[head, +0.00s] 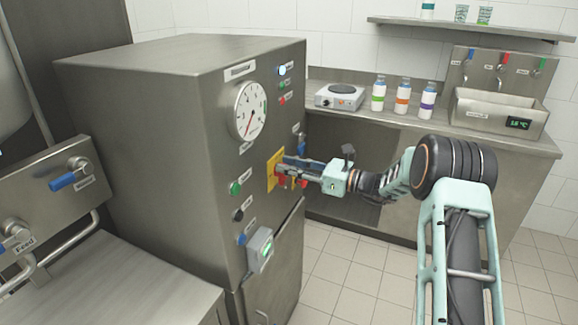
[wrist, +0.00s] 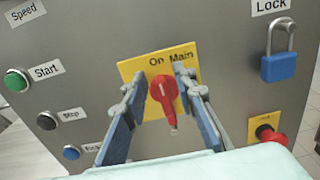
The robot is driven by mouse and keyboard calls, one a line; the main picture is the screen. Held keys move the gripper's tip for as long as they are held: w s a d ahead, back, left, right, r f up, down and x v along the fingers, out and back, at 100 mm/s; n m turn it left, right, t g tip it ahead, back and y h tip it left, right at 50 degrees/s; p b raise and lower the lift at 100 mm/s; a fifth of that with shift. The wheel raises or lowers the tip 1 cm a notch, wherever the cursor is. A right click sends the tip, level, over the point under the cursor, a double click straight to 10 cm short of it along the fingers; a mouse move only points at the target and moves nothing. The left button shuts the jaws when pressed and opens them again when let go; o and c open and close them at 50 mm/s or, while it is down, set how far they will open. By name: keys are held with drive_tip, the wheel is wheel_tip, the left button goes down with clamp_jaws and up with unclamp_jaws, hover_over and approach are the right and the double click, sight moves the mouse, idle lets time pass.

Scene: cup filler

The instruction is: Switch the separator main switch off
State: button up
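The separator main switch (wrist: 164,90) is a red rotary handle on a yellow plate (wrist: 130,67) marked "On Main". In the wrist view its handle stands close to upright, leaning slightly, with its broad end toward the "On" label. My gripper (wrist: 155,98) is open, with one finger on each side of the red handle and gaps between. In the head view my gripper (head: 284,170) is at the yellow plate (head: 272,160) on the cabinet front and hides most of the handle.
A blue padlock (wrist: 280,66) hangs right of the switch under a "Lock" label. A red knob (wrist: 270,135) on yellow is below it. Green Start (wrist: 16,80), black Stop (wrist: 47,121) and blue (wrist: 71,153) buttons are at left. A gauge (head: 250,111) is above.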

clamp_jaws()
